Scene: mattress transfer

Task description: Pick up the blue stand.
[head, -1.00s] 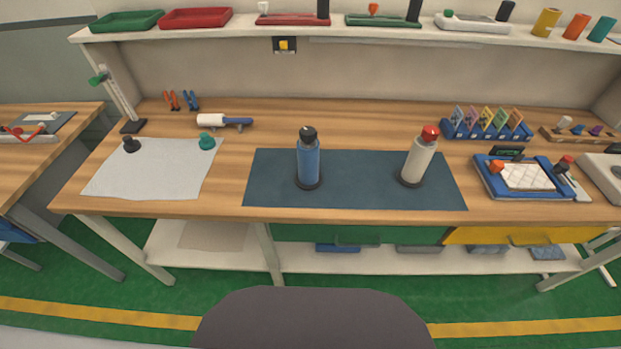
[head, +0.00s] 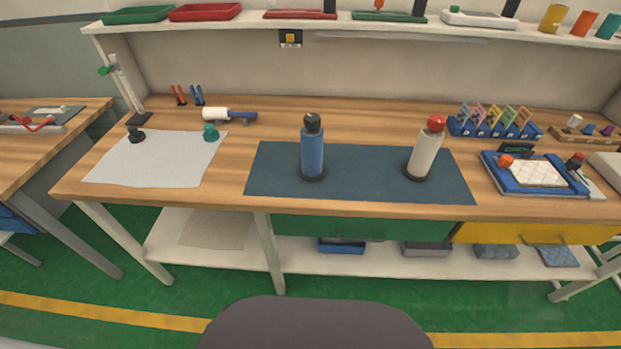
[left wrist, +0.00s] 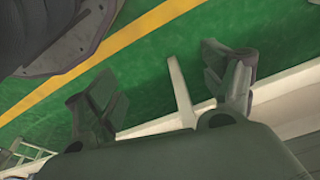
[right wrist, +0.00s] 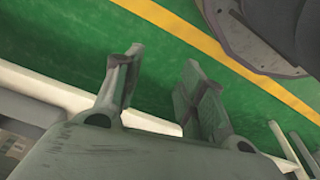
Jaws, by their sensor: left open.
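A blue rack-like stand (head: 496,127) holds several coloured upright pieces at the back right of the workbench. Which of the two is the named stand I cannot tell. Neither gripper shows in the head view. My left gripper (left wrist: 160,75) is open and empty in the left wrist view, over green floor. My right gripper (right wrist: 160,60) has its fingers apart and empty in the right wrist view, also over floor. Neither wrist view shows a blue stand.
A blue bottle (head: 312,150) and a white bottle with red cap (head: 425,152) stand on a dark mat (head: 370,180). A white sheet (head: 160,165) lies left, a blue tray (head: 490,173) right. A shelf (head: 240,25) runs above the bench (head: 235,190).

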